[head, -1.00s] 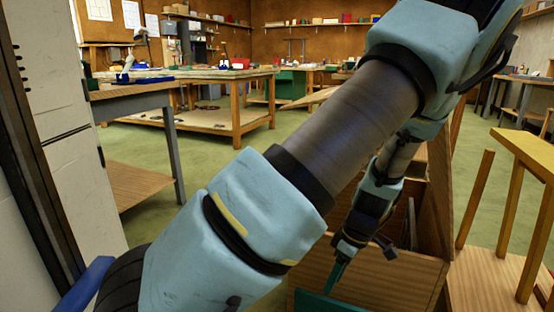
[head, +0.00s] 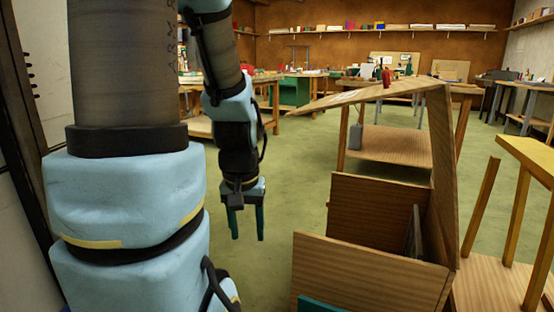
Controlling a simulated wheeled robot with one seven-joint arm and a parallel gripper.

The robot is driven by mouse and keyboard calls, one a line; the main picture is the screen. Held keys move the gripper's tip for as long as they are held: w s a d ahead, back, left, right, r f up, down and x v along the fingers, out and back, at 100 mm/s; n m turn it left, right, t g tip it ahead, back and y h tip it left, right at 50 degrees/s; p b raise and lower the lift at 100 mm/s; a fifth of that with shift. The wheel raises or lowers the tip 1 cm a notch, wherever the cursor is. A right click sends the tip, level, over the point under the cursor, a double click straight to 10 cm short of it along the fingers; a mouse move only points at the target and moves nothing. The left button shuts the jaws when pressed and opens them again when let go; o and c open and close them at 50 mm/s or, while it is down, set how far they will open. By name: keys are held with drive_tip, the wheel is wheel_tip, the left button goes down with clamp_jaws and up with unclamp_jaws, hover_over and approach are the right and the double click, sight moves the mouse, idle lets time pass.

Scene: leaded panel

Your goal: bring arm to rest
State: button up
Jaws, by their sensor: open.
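My arm is light blue and dark grey. Its thick upper link rises at the left of the head view, and the forearm hangs down beside it. My gripper (head: 247,222) points down at the end of the forearm, its two dark green fingers apart with nothing between them. It hangs over the green floor, left of the wooden compartment unit and apart from it.
The wooden compartment unit (head: 372,262) has a tall side board and a teal piece (head: 320,304) at its front edge. A yellow-topped wooden stand (head: 528,150) is at right. Benches (head: 390,147) stand farther back. The green floor (head: 275,178) between is open.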

wheel_tip(320, 180, up, 24)
drive_tip(key=p, duration=2.3)
drive_tip(key=shift+a+f, duration=0.2)
drive_tip(key=shift+f, duration=0.05)
